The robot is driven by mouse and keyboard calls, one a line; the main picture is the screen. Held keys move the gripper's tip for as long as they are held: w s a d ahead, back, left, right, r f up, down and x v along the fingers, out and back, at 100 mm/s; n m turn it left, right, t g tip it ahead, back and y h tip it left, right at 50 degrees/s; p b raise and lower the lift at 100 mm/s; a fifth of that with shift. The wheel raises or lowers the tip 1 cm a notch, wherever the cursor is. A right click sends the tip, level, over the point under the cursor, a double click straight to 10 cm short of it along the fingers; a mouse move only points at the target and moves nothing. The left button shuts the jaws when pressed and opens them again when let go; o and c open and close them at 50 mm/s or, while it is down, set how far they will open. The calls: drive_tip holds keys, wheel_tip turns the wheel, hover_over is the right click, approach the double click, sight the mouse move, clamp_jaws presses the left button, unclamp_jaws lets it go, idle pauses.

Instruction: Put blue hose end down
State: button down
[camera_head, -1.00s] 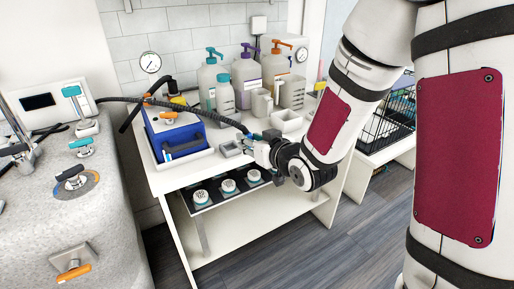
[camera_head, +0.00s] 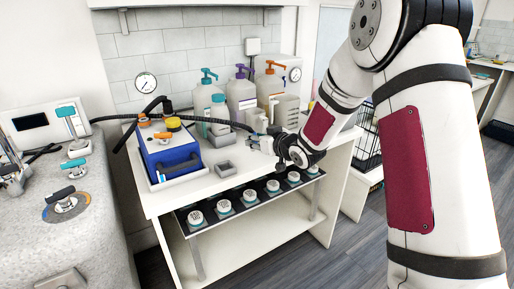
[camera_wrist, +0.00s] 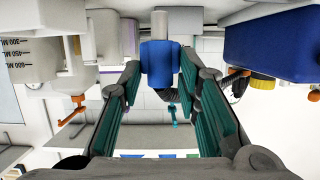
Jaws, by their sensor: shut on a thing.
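The blue hose end (camera_wrist: 160,62) is a short blue cylinder with a grey tip, seen between my fingers in the wrist view. My gripper (camera_wrist: 161,95) is shut on it. In the head view my gripper (camera_head: 262,145) is over the front right part of the white table, and the blue end is too small there to make out clearly. The dark ribbed hose (camera_head: 190,111) arches from the left, over the blue machine, to my gripper. I cannot tell whether the hose end touches anything below.
The blue machine (camera_head: 178,155) stands in a white tray at the table's left. Pump bottles (camera_head: 241,97) stand behind. A dark rack (camera_head: 237,205) with several white round pieces is below the tabletop's front edge.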

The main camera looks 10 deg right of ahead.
drive_tip(key=shift+w+d+f, duration=0.1)
drive_tip(key=shift+w+d, duration=0.15)
drive_tip(key=shift+w, duration=0.15)
drive_tip(key=shift+s+f, duration=0.1)
drive_tip(key=shift+f, duration=1.6)
drive_tip(key=shift+f+b, duration=0.15)
drive_tip(key=shift+b, duration=0.2)
drive_tip(key=c, duration=1.2)
unclamp_jaws()
drive_tip(key=shift+a, duration=0.1)
